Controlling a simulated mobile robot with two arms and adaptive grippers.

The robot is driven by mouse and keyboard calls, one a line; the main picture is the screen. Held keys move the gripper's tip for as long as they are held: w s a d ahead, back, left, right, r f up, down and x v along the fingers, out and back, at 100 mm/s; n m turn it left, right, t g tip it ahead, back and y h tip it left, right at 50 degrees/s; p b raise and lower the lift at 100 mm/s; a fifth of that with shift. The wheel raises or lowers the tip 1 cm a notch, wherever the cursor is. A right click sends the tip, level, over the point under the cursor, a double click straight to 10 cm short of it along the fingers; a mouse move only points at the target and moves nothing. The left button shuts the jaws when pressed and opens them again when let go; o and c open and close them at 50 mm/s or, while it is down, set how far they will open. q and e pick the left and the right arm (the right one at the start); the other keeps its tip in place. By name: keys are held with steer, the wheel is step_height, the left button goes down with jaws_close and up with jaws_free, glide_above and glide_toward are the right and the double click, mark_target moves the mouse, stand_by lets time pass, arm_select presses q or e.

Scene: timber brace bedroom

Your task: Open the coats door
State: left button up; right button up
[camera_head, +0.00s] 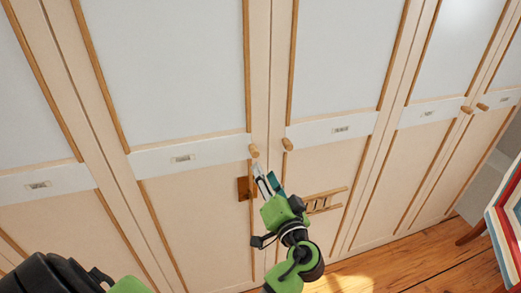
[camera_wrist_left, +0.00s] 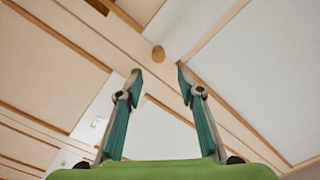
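The wardrobe has pale doors with wood trim, and each door carries a small label too small to read, so I cannot tell which is the coats door. Two round wooden knobs, a left knob (camera_head: 254,150) and a right knob (camera_head: 287,144), sit side by side at a central seam. The doors look shut. My left gripper (camera_head: 267,180) is just below the left knob. In the left wrist view the left gripper (camera_wrist_left: 160,74) is open and empty, with one wooden knob (camera_wrist_left: 158,53) beyond the gap between its fingertips. My right gripper is out of view.
More knobs (camera_head: 467,109) show on the doors at the right. A small wooden rail-like piece (camera_head: 325,200) is on the lower panel right of my gripper. A striped colourful item (camera_head: 508,220) stands at the right edge. Wooden floor (camera_head: 400,265) is open along the wardrobe's base.

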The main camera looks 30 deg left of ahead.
mark_target(257, 155)
arm_select(q)
steer(key=p+x, duration=0.3)
steer(key=x, duration=0.6)
steer(key=shift+w, duration=0.2)
steer(key=shift+w+a, duration=0.2)
steer(key=shift+a, duration=0.05)
steer(key=shift+f, duration=0.1)
steer(key=shift+c, duration=0.4)
steer(key=shift+d, duration=0.1)
jaws_close()
